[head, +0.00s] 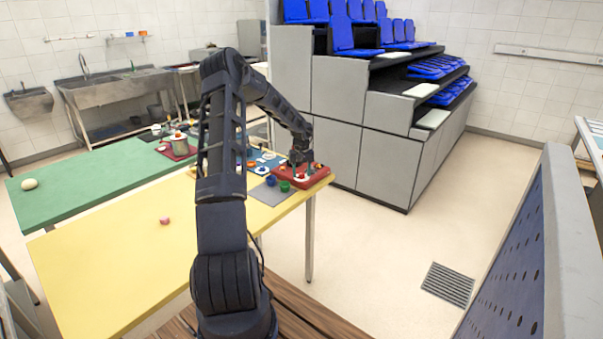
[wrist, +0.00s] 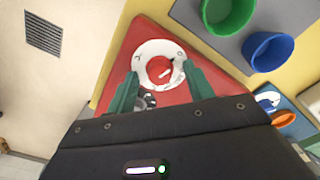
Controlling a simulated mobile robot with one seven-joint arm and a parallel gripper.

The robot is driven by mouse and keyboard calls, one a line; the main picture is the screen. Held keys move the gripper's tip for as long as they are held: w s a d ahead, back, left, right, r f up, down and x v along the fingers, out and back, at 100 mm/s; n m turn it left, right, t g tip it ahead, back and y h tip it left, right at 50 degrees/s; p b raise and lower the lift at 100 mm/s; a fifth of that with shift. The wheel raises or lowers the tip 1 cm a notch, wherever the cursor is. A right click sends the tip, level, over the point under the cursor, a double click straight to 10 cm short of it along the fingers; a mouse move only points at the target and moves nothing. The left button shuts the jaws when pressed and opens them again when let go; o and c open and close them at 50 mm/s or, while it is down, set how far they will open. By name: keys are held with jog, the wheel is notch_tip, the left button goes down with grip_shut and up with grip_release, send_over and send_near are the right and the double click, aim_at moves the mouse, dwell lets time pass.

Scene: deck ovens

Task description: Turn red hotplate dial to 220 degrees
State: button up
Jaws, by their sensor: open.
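The red hotplate (head: 316,181) lies at the far right corner of the yellow table; it also fills the middle of the wrist view (wrist: 190,38). Its dial (wrist: 158,68) is a red knob with a white pointer, set in a white ring with small dark marks. My gripper (wrist: 161,73) is open, with one green finger on each side of the dial's lower part. I cannot tell whether they touch it. My gripper (head: 302,169) hides part of the hotplate in the head view.
A green cup (wrist: 228,14) and a blue cup (wrist: 268,50) stand on a grey mat (wrist: 205,50) beside the hotplate. A blue tray (wrist: 290,110) holds small items. The yellow table (head: 110,255) is mostly clear, with a pink object (head: 165,220). Tiered blue seats (head: 350,40) stand behind.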

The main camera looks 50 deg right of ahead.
jog(key=c, duration=1)
jog(key=shift+o, duration=0.2)
